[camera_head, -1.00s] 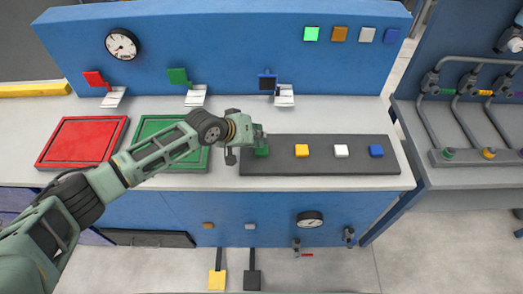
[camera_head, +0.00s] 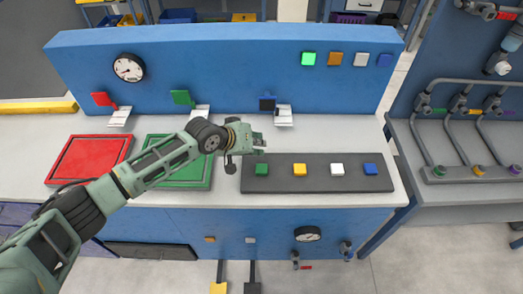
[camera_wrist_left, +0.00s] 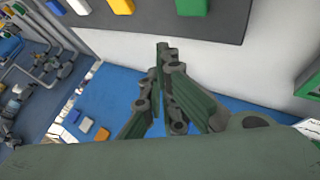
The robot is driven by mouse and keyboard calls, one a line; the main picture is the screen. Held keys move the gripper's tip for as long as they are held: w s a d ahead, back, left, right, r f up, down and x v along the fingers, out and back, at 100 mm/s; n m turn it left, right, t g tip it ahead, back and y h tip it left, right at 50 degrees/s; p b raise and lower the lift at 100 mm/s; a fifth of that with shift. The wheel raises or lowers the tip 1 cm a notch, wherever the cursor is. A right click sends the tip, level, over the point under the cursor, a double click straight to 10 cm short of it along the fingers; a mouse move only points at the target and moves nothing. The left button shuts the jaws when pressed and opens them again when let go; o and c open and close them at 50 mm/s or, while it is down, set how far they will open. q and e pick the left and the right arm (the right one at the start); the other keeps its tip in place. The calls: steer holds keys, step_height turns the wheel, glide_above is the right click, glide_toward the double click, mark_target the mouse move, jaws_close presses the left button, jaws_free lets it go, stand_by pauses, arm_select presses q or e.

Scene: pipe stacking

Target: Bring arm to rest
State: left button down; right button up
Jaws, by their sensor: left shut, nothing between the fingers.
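My left arm reaches in from the left over the counter in the head view. Its gripper (camera_head: 258,143) is shut and empty, just above and behind the green button (camera_head: 261,169) on the dark button panel (camera_head: 245,183), apart from it. In the left wrist view the closed fingers (camera_wrist_left: 165,60) point toward the counter strip between the panel and the blue back wall, with the green button (camera_wrist_left: 193,7) beside them. My right gripper is not in view.
A red tray (camera_head: 50,170) and a green tray (camera_head: 207,180) lie at the left under my arm. The panel also carries yellow (camera_head: 300,169), white (camera_head: 337,169) and blue (camera_head: 370,168) buttons. A blue wall (camera_head: 200,63) with a gauge (camera_head: 128,68) stands behind. Pipes (camera_head: 465,130) stand right.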

arm_select(q)
steer(key=s+d+f+m+g, duration=0.1)
steer(key=s+d+m, duration=0.1)
steer(key=s, duration=0.6)
steer(key=s+d+f+m, duration=0.1)
steer(key=s+d, duration=0.1)
steer(key=s, duration=0.7)
steer(key=s+a+n+g+y, duration=0.1)
steer(key=s+a+y, duration=0.2)
steer(key=s+a, duration=0.8)
steer(key=s+a+n+g+y, duration=0.1)
steer(key=s+a+y, duration=0.3)
steer(key=s+a, duration=0.65)
step_height(320, 180, down, 30)
steer(key=a+g+b, duration=0.1)
steer(key=a+b, duration=0.1)
steer(key=b, duration=0.1)
steer(key=s+a+f+g+b, duration=0.1)
steer(key=s+a+f+b, duration=0.1)
steer(key=s+f, duration=1.4)
step_height(320, 180, down, 2)
steer(key=shift+s+a+f+m+b, duration=0.25)
steer(key=shift+a+m+b, duration=0.15)
steer(key=shift+a, duration=0.15)
